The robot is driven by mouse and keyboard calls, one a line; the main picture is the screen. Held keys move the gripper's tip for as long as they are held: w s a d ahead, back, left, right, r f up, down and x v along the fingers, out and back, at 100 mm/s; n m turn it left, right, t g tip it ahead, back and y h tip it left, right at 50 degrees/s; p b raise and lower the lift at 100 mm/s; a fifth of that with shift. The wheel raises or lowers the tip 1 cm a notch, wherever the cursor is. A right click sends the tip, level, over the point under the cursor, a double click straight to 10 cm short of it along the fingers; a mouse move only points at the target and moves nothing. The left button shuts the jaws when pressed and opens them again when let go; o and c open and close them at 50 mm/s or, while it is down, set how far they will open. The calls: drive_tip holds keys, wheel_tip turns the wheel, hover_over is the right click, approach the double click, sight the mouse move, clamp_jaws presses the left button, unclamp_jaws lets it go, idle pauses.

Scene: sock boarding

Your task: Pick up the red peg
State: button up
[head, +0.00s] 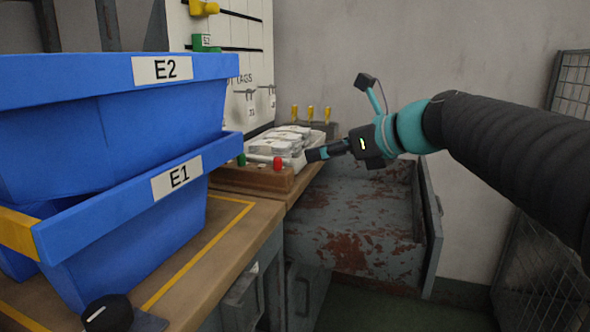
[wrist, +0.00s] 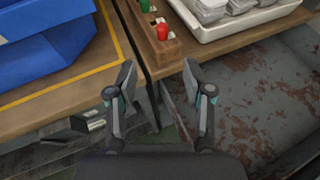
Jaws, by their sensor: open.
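The red peg (head: 277,163) stands in a wooden block (head: 262,181) near the bench edge. In the wrist view the red peg (wrist: 162,32) is upright at the near end of the block (wrist: 168,52), above and beyond my fingertips. My gripper (head: 314,154) is just right of the peg in the head view, seen side-on. In the wrist view my gripper (wrist: 158,82) is open, with nothing between its fingers and the bench edge below. The peg's lower part is hidden in the block.
A green peg (wrist: 144,5) stands in the same block. A white tray of pale packets (wrist: 235,22) lies right of the block. Stacked blue bins (head: 130,205) stand at the left. An open rusty drawer (head: 365,245) lies below my arm. Yellow-topped pegs (head: 310,112) stand behind.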

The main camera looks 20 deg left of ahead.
approach(280, 160)
drive_tip(key=x, duration=0.4)
drive_tip(key=shift+a+f, duration=0.2)
drive_tip(key=shift+a, duration=0.1)
drive_tip(key=shift+b+x, duration=0.35)
drive_tip(key=shift+x, duration=2.3)
drive_tip(key=shift+w+d+r, duration=0.1)
drive_tip(key=shift+w, duration=0.05)
drive_tip(key=c, duration=0.9)
